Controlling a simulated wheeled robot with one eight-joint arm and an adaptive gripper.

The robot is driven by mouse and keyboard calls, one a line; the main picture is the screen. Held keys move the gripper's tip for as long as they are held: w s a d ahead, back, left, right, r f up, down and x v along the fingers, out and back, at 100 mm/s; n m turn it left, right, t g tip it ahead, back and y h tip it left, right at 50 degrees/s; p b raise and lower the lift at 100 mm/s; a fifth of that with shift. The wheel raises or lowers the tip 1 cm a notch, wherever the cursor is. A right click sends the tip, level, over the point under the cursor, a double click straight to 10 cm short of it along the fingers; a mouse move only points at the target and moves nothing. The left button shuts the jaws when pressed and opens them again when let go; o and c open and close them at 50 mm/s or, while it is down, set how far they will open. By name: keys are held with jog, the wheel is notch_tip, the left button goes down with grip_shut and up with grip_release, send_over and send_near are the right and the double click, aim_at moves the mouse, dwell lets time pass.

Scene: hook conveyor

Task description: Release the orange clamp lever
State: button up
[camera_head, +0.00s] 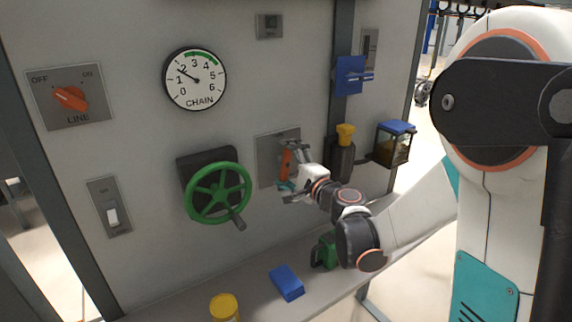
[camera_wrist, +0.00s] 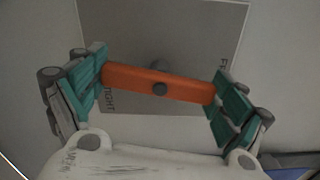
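The orange clamp lever (camera_wrist: 158,84) is a bar on a grey plate (camera_wrist: 195,30), with a dark round pivot at its middle. In the wrist view it lies nearly level, its right end slightly lower. Letters like "IGHT" show on the plate at lower left and an "F" at right. My gripper (camera_wrist: 160,72) is spread wide, with teal fingers at the two ends of the lever. Whether the fingertips touch the ends is unclear. In the head view my gripper (camera_head: 290,165) is at the lever (camera_head: 284,165), which looks near upright and is partly hidden by it.
A green handwheel (camera_head: 217,193) is left of the plate. A yellow-topped dark part (camera_head: 345,135) and a blue-lidded box (camera_head: 393,143) are to the right. A blue block (camera_head: 287,283), a green item (camera_head: 324,251) and a yellow-lidded container (camera_head: 224,307) stand on the shelf below.

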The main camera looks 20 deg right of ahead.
jog(key=shift+c, duration=0.5)
jog(key=shift+o, duration=0.2)
jog(key=shift+n, duration=1.2)
jog(key=shift+c, duration=0.2)
jog(key=o, duration=0.8)
jog(key=v, duration=1.2)
